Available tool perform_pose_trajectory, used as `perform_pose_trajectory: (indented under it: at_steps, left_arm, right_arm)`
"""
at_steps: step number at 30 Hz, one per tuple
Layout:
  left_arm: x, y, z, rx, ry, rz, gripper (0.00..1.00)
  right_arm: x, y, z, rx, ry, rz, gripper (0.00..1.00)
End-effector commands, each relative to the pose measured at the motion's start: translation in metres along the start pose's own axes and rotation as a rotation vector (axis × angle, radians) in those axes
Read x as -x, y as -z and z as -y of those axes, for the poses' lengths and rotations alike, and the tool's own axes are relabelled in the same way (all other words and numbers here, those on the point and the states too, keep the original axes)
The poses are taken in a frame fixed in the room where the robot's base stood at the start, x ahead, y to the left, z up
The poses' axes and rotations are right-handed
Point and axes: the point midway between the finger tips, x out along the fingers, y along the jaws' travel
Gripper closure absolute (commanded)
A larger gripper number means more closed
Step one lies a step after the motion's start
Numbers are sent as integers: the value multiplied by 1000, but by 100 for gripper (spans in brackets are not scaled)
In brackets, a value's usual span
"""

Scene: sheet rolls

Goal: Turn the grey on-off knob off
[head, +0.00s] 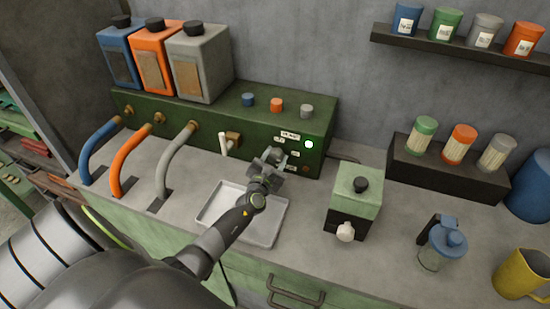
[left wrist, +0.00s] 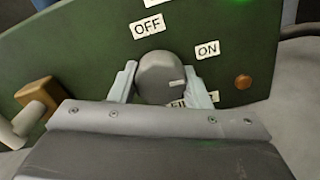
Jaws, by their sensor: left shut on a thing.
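The grey on-off knob (left wrist: 158,78) sits on the front of the green machine (head: 215,129). My left gripper (head: 268,160) is shut on the knob, with one finger on each side of it in the left wrist view (left wrist: 162,88). The knob's pale mark is at its right side, below the ON label (left wrist: 207,49). The OFF label (left wrist: 147,25) is above the knob, slightly left. In the head view my gripper largely hides the knob. A round lamp (head: 309,144) on the panel glows green. My right gripper is not in view.
A shallow tray (head: 262,238) lies under my left arm. A tap (head: 227,142) is left of the gripper. A green and black box (head: 358,192) stands to the right. Blue, orange and grey hoses run from the machine's left. A blue-lidded jar (head: 440,243) stands farther right.

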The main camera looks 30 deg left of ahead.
Motion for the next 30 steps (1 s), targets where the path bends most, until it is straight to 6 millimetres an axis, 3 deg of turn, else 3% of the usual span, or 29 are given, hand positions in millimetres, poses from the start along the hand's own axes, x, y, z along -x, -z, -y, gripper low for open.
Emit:
perform_pose_trajectory:
  at_steps: [14,30]
  left_arm:
    - [0,2,1,101,1,0,80]
    - [0,2,3,577,0,0,80]
  right_arm:
    - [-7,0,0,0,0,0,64]
    - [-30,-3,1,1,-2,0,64]
